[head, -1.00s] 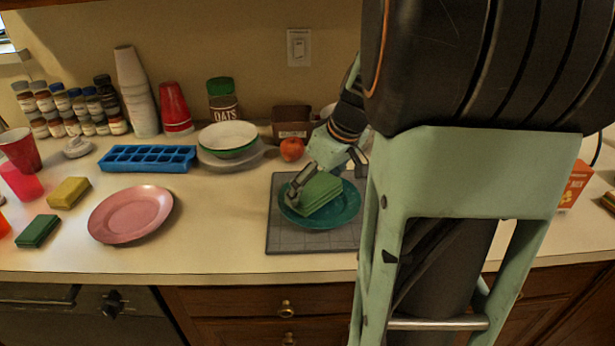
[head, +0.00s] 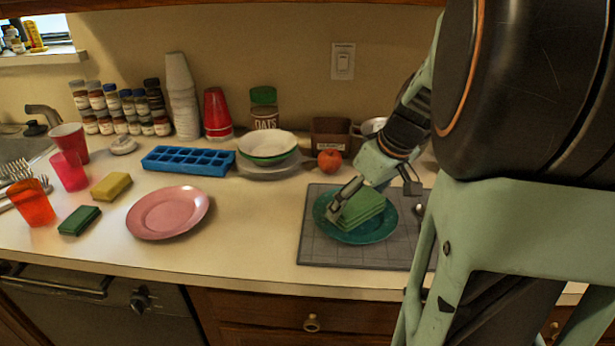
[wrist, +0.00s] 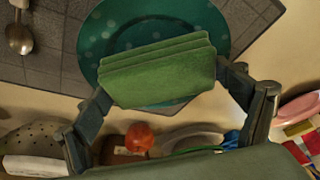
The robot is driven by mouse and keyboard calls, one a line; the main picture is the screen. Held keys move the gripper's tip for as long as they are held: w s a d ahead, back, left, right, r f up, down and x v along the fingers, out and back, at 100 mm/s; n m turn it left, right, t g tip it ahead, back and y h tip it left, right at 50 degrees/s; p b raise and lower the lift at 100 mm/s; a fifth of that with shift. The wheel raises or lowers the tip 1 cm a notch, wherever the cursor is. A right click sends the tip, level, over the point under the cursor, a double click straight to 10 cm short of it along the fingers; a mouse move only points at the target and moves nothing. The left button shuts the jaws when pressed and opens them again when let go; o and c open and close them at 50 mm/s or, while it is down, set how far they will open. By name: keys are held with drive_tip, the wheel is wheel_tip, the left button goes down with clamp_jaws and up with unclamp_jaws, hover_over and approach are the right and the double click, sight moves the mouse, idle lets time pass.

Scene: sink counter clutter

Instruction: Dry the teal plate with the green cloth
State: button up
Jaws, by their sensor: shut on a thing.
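The teal plate (head: 337,228) lies on a grey mat (head: 312,252) on the counter, and it also shows in the wrist view (wrist: 97,35). The green cloth (head: 362,207) is a folded stack of layers over the plate; in the wrist view the cloth (wrist: 160,75) spans between my fingers. My gripper (wrist: 160,88) is shut on the cloth, one finger at each side. In the head view my gripper (head: 368,195) comes down from the upper right. Whether the cloth's underside touches the plate is hidden.
A pink plate (head: 167,213) lies left of the mat, with clear counter between. Stacked bowls (head: 266,145), a blue ice tray (head: 188,161) and an apple (head: 330,160) stand behind. A spoon (wrist: 19,32) lies on the mat. Cups and sponges fill the left.

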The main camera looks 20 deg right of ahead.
sight(373, 199)
drive_tip(key=shift+s+d+f+b, duration=0.1)
drive_tip(key=shift+s+d+b, duration=0.25)
drive_tip(key=shift+d, duration=0.5)
drive_tip(key=shift+s+d+b, duration=0.25)
drive_tip(key=shift+s+d, duration=0.05)
drive_tip(key=shift+d, duration=0.5)
drive_tip(key=shift+w+a, duration=0.55)
drive_tip(key=shift+a, duration=0.55)
drive_tip(key=shift+w+a, duration=0.55)
drive_tip(key=shift+a, duration=0.5)
drive_tip(key=shift+w+a, duration=0.55)
drive_tip(key=shift+a, duration=0.55)
drive_tip(key=shift+s+d+b, duration=0.35)
drive_tip(key=shift+d, duration=0.8)
drive_tip(key=shift+s+d+b, duration=0.35)
drive_tip(key=shift+d, duration=0.75)
drive_tip(key=shift+s+d+b, duration=0.35)
drive_tip(key=shift+d, duration=0.8)
drive_tip(key=shift+w+a+b, duration=0.2)
drive_tip(key=shift+a, duration=1.6)
drive_tip(key=shift+w+a+b, duration=0.15)
drive_tip(key=shift+a, duration=1.65)
drive_tip(key=shift+s+d+b, duration=0.15)
drive_tip(key=shift+d, duration=1.05)
drive_tip(key=shift+s+d+b, duration=0.15)
drive_tip(key=shift+s+d, duration=0.05)
drive_tip(key=shift+d, duration=0.95)
drive_tip(key=shift+s+d+b, duration=0.15)
drive_tip(key=shift+d, duration=1.05)
